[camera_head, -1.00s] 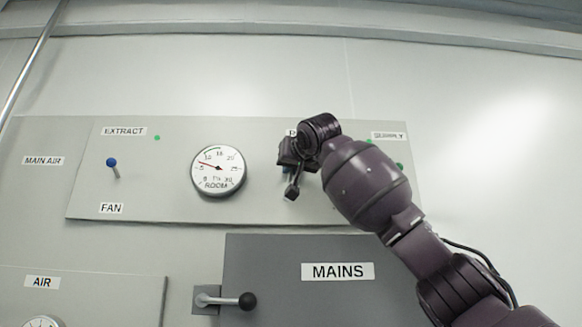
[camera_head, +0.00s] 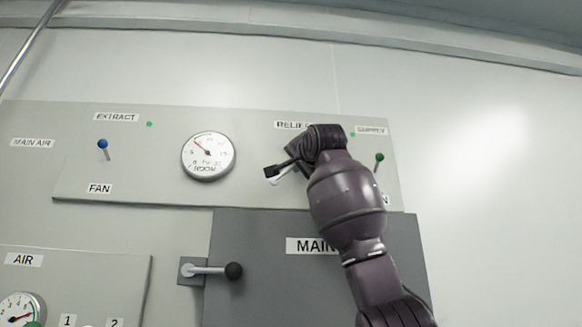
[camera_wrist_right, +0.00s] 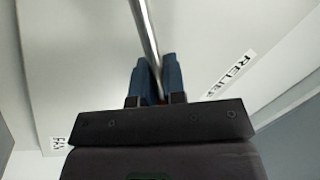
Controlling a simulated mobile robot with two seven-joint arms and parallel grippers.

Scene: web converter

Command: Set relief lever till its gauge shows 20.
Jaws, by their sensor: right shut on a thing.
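The RELIEF label (camera_head: 293,125) is on the upper grey panel. My right gripper (camera_head: 281,171) is in front of the panel, below that label and to the right of the ROOM gauge. In the right wrist view its blue fingers (camera_wrist_right: 154,82) are shut on the bright metal rod of the relief lever (camera_wrist_right: 146,35). In the head view my gripper and wrist hide most of the lever. The round white ROOM gauge (camera_head: 208,157) has its needle pointing to the upper left; its small numbers are too blurred to read surely. My left gripper is not in view.
A blue-knobbed FAN lever (camera_head: 103,145) is at the panel's left. A green-knobbed lever (camera_head: 379,158) under SUPPLY is close right of my wrist. Below are the MAINS cabinet (camera_head: 245,300) with its black-knobbed handle (camera_head: 232,270) and an AIR gauge (camera_head: 20,308).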

